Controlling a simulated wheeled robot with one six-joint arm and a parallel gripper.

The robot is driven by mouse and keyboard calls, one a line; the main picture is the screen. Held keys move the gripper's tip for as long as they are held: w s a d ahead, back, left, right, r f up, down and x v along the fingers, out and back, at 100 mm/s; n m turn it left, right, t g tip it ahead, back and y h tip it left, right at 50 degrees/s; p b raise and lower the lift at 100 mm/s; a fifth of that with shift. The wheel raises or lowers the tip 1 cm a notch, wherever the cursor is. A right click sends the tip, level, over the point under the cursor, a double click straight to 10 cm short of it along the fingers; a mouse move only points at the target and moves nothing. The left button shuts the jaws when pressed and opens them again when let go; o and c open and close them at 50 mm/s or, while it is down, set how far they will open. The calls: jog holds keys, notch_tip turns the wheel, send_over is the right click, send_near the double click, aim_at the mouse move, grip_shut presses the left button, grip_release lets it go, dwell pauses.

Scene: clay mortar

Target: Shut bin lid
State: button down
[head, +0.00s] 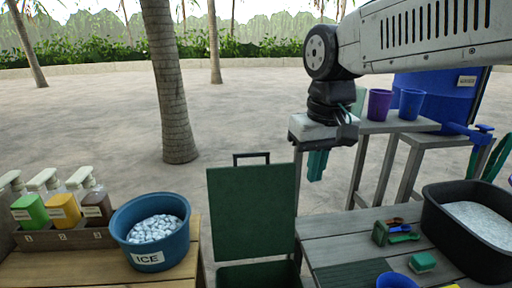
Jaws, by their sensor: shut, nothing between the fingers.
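The bin lid (251,212) is a flat dark green panel standing upright in the middle of the head view, with a dark handle (251,155) on its top edge. The green bin (258,276) shows only in part below the lid, cut off by the lower picture edge. The lid is open. My gripper (316,178) points down with teal fingers closed together and nothing between them. It appears to the right of the lid and higher in the picture, apart from it. The depth between them is hard to tell.
A wooden counter at left holds a blue ICE tub (122,222) and several pump bottles. A grey table (335,235) at right carries a black tub (432,222), a blue bowl (396,281) and small tools. Cups (379,105) stand behind. A palm trunk (172,85) rises beyond.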

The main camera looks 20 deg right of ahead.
jog(key=w+f+m, duration=0.2)
jog(key=w, duration=3.5)
jog(key=s+f, duration=0.3)
jog(key=f, duration=0.5)
jog(key=shift+a+f, duration=0.3)
jog(key=shift+a, duration=0.1)
jog(key=shift+a, duration=0.15)
